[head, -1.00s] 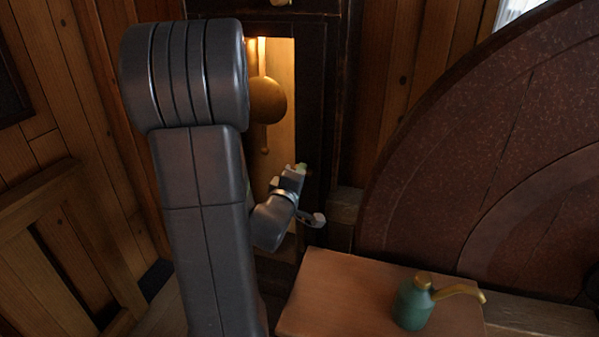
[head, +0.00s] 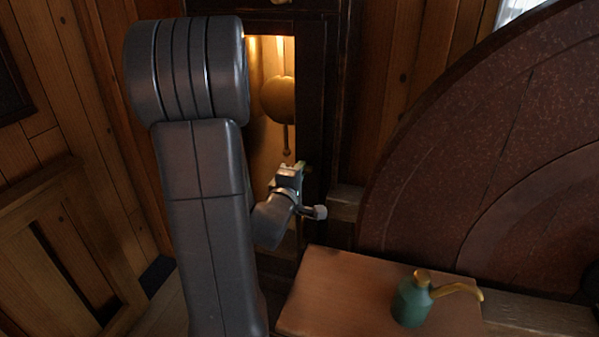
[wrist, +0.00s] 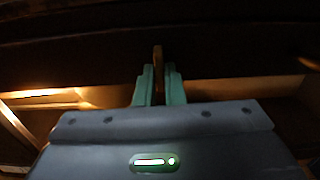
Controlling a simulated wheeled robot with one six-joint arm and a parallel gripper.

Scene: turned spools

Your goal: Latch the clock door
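The tall dark clock case (head: 312,110) stands behind my arm, with its front door frame around a lit opening. A brass pendulum bob (head: 277,99) shows in that opening. My gripper (head: 300,166) is at the right side of the door frame, low on the opening. In the wrist view a narrow brass latch piece (wrist: 158,72) stands upright between the green fingers of my gripper (wrist: 159,82), which are close on both sides of it. The dark door frame (wrist: 230,58) runs across behind it. My arm hides the left part of the clock.
A wooden bench top (head: 340,292) with a green oil can (head: 411,302) lies below and right of my gripper. A large dark red disc (head: 470,150) fills the right. A wooden railing (head: 50,215) stands at left.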

